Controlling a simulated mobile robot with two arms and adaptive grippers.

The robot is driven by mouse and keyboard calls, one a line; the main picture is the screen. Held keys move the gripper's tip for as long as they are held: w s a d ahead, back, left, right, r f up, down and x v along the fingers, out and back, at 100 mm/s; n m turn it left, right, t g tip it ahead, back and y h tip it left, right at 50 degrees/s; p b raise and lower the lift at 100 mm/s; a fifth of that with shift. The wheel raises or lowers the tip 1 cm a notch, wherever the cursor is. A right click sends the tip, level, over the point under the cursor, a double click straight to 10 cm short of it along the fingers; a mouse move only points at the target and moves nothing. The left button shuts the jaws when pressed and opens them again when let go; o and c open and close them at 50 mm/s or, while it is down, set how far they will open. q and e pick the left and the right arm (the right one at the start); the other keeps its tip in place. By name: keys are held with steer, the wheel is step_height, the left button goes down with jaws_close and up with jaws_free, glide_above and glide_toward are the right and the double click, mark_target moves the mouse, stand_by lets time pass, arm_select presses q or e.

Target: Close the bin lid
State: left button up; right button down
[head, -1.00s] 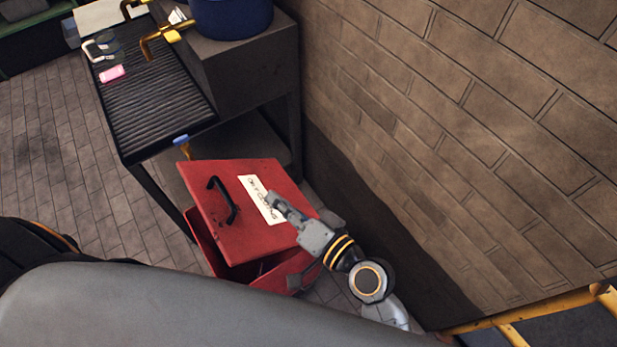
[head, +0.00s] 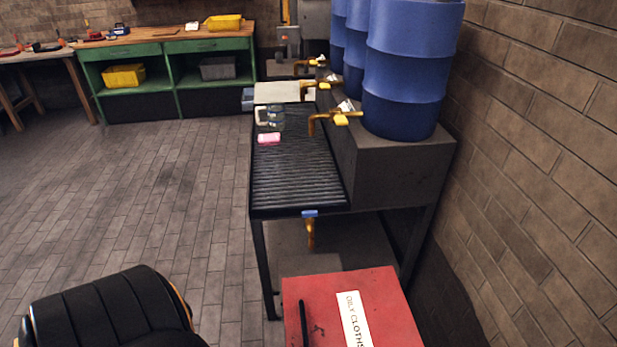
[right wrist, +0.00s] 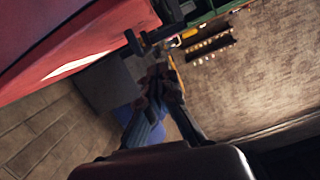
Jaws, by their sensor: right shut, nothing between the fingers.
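The bin's red lid (head: 385,300) is at the bottom of the head view, with a white "OILY CLOTHS" label (head: 353,320) and a black handle (head: 304,322). Its near part is cut off by the frame, and the bin body is out of sight, so I cannot tell how far the lid stands open. In the right wrist view the red lid (right wrist: 60,45) fills the upper left, with its black handle (right wrist: 134,42) at its edge. My right gripper (right wrist: 160,75) is shut and empty, to the right of the lid and seemingly apart from it. My left gripper is not in view.
A dark stand with a ribbed tray (head: 298,180) stands beyond the bin, carrying blue drums (head: 405,75) with brass taps (head: 330,120). A pink item (head: 269,139) lies on the tray. A brick wall (head: 535,170) runs along the right. The floor (head: 150,180) on the left is mostly clear.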

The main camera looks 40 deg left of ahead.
steer(key=shift+n, duration=0.6)
steer(key=f, duration=0.1)
steer(key=f+b, duration=0.1)
steer(key=f, duration=0.1)
steer(key=f+b, duration=0.1)
steer(key=shift+s+a+f, duration=0.25)
steer(key=shift+s, duration=0.05)
steer(key=shift+s+f+b, duration=0.1)
steer(key=shift+f+b, duration=0.2)
steer(key=shift+f, duration=0.4)
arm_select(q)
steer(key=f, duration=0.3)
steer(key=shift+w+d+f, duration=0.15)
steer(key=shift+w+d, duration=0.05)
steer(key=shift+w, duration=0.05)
arm_select(e)
steer(key=shift+f, duration=0.1)
